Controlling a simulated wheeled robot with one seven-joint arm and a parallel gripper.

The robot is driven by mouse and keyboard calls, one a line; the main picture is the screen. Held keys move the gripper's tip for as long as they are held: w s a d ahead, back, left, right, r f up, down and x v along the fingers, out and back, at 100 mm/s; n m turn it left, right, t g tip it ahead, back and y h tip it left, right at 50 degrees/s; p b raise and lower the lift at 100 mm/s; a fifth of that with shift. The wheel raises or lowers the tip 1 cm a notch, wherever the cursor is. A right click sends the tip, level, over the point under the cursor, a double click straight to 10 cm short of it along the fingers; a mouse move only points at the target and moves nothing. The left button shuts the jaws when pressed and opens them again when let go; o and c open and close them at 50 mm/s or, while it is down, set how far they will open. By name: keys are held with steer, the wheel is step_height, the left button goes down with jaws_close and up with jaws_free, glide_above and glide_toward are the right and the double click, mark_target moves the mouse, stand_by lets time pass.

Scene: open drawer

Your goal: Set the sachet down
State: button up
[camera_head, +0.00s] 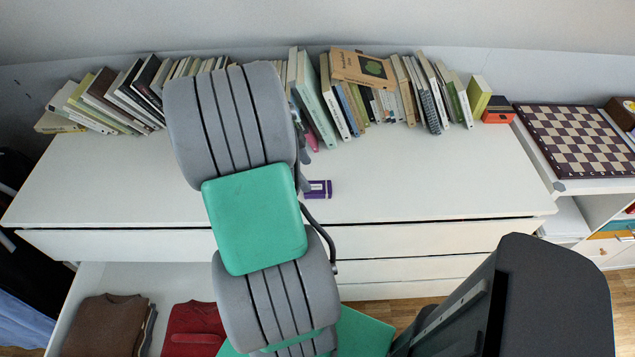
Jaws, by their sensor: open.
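A small purple packet with a white mark, which looks like the sachet (319,189), lies on the white dresser top (420,180) near its front edge. My gripper (304,178) is mostly hidden behind my own grey and green arm. Only a dark grey part of it shows, just left of the packet. The gripper is open. The packet's left end is close to the gripper, and I cannot tell whether they touch.
A row of books (340,100) lines the back of the dresser. An orange and black box (498,110) stands at its right end, near a chessboard (575,140). An open lower drawer (170,282) holds folded clothes. The dresser top is clear left and right of my arm.

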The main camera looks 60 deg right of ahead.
mark_target(316, 187)
steer(key=x, duration=0.6)
steer(key=shift+s+f+p, duration=0.2)
steer(key=shift+f+p, duration=0.05)
steer(key=shift+p, duration=0.1)
steer(key=shift+c, duration=0.3)
steer(key=shift+r, duration=0.1)
jaws_close()
